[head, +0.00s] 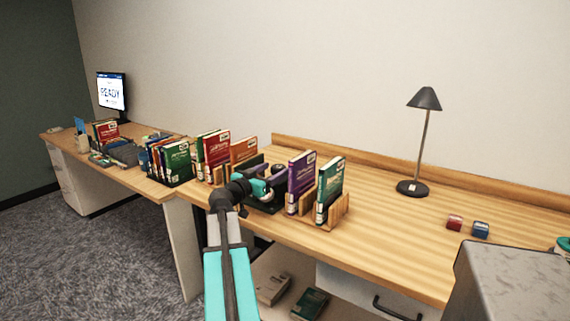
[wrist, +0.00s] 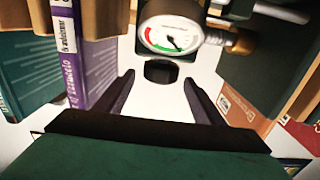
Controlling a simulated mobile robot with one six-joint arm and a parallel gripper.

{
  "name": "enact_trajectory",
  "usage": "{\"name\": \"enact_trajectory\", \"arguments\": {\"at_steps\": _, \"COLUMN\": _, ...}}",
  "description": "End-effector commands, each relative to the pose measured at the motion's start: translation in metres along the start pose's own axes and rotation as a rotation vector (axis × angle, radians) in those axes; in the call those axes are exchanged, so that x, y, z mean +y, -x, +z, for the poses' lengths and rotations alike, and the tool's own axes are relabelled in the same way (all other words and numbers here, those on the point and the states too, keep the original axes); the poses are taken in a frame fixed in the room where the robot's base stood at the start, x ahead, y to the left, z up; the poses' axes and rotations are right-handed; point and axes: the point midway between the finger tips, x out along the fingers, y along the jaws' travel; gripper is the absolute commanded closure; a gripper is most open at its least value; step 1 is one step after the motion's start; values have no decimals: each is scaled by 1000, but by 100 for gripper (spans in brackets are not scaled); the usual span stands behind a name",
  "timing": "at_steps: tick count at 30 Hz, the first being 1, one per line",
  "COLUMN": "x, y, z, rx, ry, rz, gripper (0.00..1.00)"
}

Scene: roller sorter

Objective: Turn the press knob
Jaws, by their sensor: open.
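The press knob (wrist: 161,72) shows in the wrist view as a short black cylinder just below a round gauge (wrist: 170,37) with a white face and red and green bands. My gripper (wrist: 158,82) is open. Its two dark fingers point toward the knob, one to each side of it in the picture, with nothing held. I cannot tell whether the tips are level with the knob. In the head view my gripper (head: 264,190) is among the books, over a dark press (head: 277,172) that my arm partly covers. The knob cannot be made out there.
A purple book (head: 299,184) and a green book (head: 330,190) stand in a wooden rack close to the right of my gripper. A red book (head: 216,152) stands to the left. The desk near the lamp (head: 425,100) is mostly clear.

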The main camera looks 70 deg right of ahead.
Motion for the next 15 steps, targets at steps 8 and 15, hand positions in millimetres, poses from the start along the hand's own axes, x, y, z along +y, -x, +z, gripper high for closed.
{"name": "enact_trajectory", "arguments": {"at_steps": 8, "x": -1, "y": -38, "z": -1, "rx": 0, "ry": 1, "rz": 1, "gripper": 38}}
{"name": "enact_trajectory", "arguments": {"at_steps": 15, "x": -1, "y": -64, "z": -1, "rx": 0, "ry": 1, "rz": 0, "gripper": 38}}
